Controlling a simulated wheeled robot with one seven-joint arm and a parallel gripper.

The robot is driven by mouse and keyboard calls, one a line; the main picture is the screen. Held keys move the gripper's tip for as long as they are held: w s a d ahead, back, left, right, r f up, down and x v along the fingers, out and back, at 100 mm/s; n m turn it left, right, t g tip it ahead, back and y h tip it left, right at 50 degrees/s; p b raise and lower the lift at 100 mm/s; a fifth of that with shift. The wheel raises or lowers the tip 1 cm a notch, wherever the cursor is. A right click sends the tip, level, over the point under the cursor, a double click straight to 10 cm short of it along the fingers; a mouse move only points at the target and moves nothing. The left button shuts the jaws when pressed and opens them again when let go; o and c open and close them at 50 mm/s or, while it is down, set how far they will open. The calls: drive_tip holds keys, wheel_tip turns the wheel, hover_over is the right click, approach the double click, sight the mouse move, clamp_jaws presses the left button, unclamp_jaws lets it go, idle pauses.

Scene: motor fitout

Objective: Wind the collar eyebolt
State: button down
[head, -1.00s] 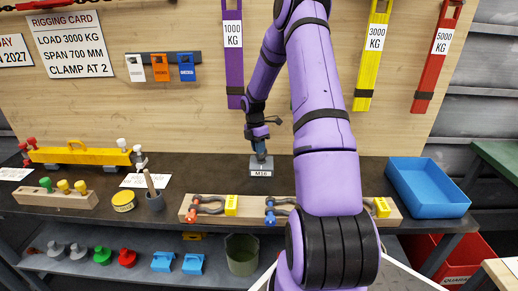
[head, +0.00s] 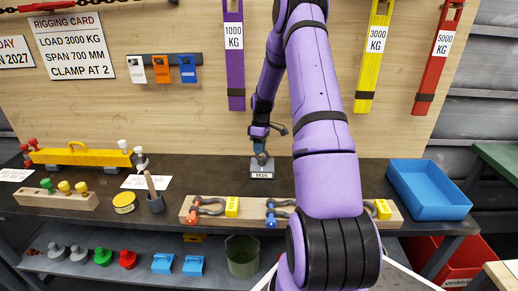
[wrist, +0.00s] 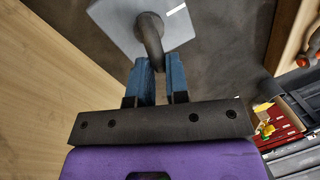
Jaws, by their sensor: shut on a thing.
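The grey collar eyebolt (wrist: 151,36) stands in a light grey block (wrist: 118,22) in the wrist view. In the head view the block (head: 262,174), labelled M16, sits on the dark bench near the back board. My gripper (wrist: 157,65) has its blue fingers shut on the eyebolt's ring, one on each side. In the head view my gripper (head: 262,158) is just above the block, and the eyebolt is too small and covered to make out. The seating of the eyebolt's collar on the block cannot be told.
A wooden rack with shackles (head: 249,222) lies in front of the block. A blue tray (head: 428,207) stands at the right. Bench around the block is clear.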

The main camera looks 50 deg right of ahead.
drive_tip(key=m, duration=0.3)
drive_tip(key=shift+w+d+r+m+t, duration=0.1)
drive_tip(key=shift+d+m+t, duration=0.15)
drive_tip(key=shift+m+t, duration=0.15)
drive_tip(key=m, duration=0.4)
drive_tip(key=shift+d+m+t, duration=0.25)
drive_tip(key=shift+m+t, duration=0.05)
drive_tip(key=shift+t, duration=0.1)
drive_tip(key=m, duration=0.4)
drive_tip(key=shift+s+d+t, duration=0.2)
drive_tip(key=shift+t, duration=0.2)
drive_tip(key=shift+s+d+m+h, duration=0.1)
drive_tip(key=shift+m+h, duration=0.2)
drive_tip(key=shift+m, duration=1.2)
drive_tip(key=c, duration=1.1)
unclamp_jaws()
drive_tip(key=shift+s, duration=0.1)
